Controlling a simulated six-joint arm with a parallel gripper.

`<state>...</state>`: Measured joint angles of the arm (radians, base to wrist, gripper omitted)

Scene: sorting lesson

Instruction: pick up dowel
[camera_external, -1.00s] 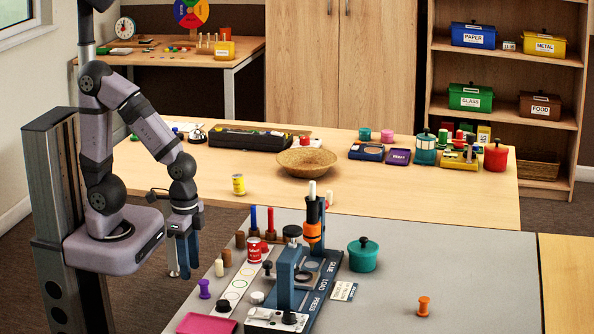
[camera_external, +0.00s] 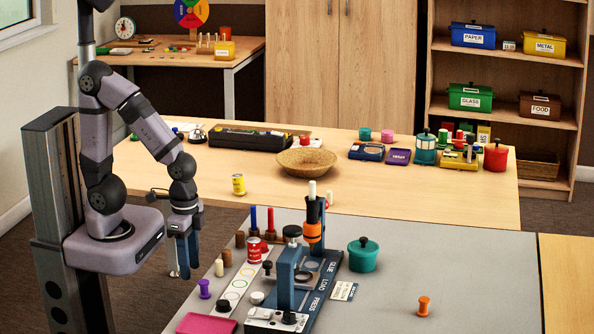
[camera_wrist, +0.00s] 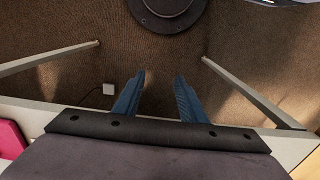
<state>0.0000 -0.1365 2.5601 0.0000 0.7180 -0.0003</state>
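Several pieces could be the dowel, and I cannot tell which one is meant. A slim blue rod (camera_external: 253,218) and a slim red rod (camera_external: 270,219) stand upright near brown blocks at the back left of the grey mat. A pale piece (camera_external: 312,188) sits on top of the orange and black holder of the press. My gripper (camera_external: 182,274) hangs left of the grey mat, apart from all of these. In the wrist view its blue fingers (camera_wrist: 160,77) are spread and empty above the carpet.
A blue press (camera_external: 285,275) stands mid-mat. A red-and-white can (camera_external: 253,250), purple spool (camera_external: 205,289), pink pad (camera_external: 207,323), teal pot (camera_external: 363,255) and orange spool (camera_external: 423,306) surround it. The right part of the mat is mostly clear.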

